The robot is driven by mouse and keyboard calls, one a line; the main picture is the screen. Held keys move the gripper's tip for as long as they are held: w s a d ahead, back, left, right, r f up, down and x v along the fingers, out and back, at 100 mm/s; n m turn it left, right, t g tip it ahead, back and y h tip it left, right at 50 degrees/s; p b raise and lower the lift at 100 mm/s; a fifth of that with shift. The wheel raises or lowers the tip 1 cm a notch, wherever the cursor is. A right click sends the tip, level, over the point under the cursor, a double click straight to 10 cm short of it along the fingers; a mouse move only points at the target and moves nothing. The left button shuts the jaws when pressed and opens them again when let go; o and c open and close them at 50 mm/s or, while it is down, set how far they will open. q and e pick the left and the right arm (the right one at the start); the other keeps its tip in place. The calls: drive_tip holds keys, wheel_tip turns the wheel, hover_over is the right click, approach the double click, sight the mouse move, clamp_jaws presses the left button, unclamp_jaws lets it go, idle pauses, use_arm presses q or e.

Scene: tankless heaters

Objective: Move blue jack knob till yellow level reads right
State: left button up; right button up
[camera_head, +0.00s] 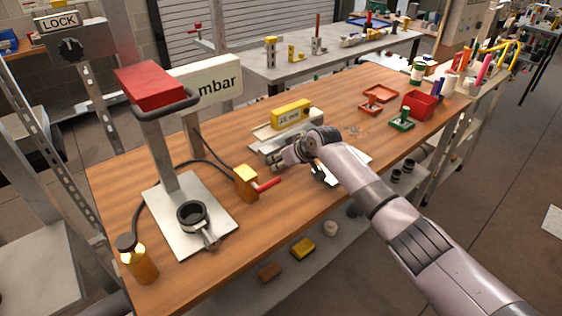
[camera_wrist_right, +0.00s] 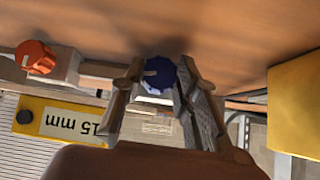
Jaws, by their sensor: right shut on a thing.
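The yellow level (camera_head: 291,114) lies on top of a pale metal stand (camera_head: 262,134) in the middle of the wooden bench. Its label shows upside down as "15 mm" in the right wrist view (camera_wrist_right: 62,123). The blue jack knob (camera_wrist_right: 158,75), with a white pointer mark, sits between the fingers of my right gripper (camera_wrist_right: 160,70), which is shut on it. In the head view my right gripper (camera_head: 280,161) is at the front of the stand and hides the knob. An orange knob (camera_wrist_right: 35,57) is apart from the gripper. My left gripper is not in view.
Red trays and a green-based tool (camera_head: 402,120) lie to the right.

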drive_tip(key=y+b, duration=0.1)
drive_tip(key=b, duration=0.1)
drive_tip(key=m+g+y+b, duration=0.1)
drive_tip(key=b, duration=0.1)
drive_tip(key=shift+w+d+f+m+g, duration=0.2)
drive_tip(key=shift+f+m+g, duration=0.1)
drive_tip(key=shift+f, duration=0.05)
drive_tip(key=shift+r+y+b, duration=0.25)
drive_tip(key=shift+y+b, duration=0.2)
drive_tip(key=shift+y, duration=0.05)
drive_tip(key=o, duration=1.1)
drive_tip(key=shift+o, duration=0.2)
